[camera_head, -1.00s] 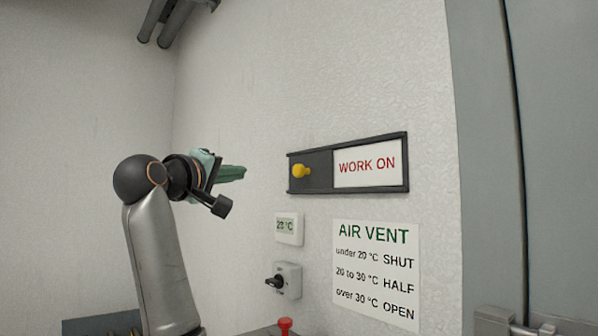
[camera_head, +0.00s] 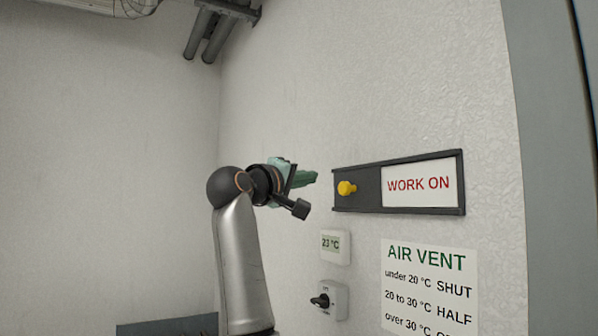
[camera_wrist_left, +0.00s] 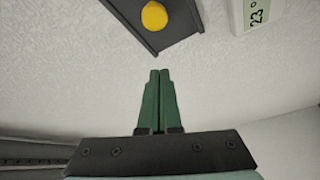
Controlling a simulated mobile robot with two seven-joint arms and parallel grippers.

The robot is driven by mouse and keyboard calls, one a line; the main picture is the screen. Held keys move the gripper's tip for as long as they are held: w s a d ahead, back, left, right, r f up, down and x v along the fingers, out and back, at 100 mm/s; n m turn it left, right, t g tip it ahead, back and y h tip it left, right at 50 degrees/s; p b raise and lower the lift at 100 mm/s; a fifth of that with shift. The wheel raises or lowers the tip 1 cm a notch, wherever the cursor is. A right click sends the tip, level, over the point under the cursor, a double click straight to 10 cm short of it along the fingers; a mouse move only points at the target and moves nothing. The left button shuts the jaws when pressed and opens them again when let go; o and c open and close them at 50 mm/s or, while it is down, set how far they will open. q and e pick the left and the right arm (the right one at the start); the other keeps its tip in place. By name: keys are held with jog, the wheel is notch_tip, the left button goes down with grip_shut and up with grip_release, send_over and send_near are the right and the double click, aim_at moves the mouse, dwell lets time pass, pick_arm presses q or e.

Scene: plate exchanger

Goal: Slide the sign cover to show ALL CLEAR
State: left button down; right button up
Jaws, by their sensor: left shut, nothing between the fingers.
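The sign (camera_head: 422,211) is a dark frame on the wall with a white panel (camera_head: 419,186) reading WORK ON in red at its right. A dark cover (camera_head: 366,197) with a yellow knob (camera_head: 346,188) fills the left part. My left gripper (camera_head: 313,177) is left of the sign, its green fingers pointing toward the wall near the frame's left end, apart from the knob. In the left wrist view the fingers (camera_wrist_left: 160,73) are closed together and empty, and the yellow knob (camera_wrist_left: 154,16) shows beyond their tips. My right gripper is out of view.
Below the sign are a thermostat display (camera_head: 335,245) showing 23 °C, a rotary switch (camera_head: 326,300) and an AIR VENT notice (camera_head: 430,290). Pipes (camera_head: 222,30) run at the top. The wall above the sign is clear.

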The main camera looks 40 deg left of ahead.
aim_at(348, 189)
pick_arm(q)
jog(key=w+d, duration=0.1)
jog(key=w+d+f+p, duration=0.1)
jog(key=w+d, duration=0.1)
jog(key=shift+w+d+f+p, duration=0.1)
jog(key=shift+w+p, duration=0.1)
jog(key=shift+p, duration=0.1)
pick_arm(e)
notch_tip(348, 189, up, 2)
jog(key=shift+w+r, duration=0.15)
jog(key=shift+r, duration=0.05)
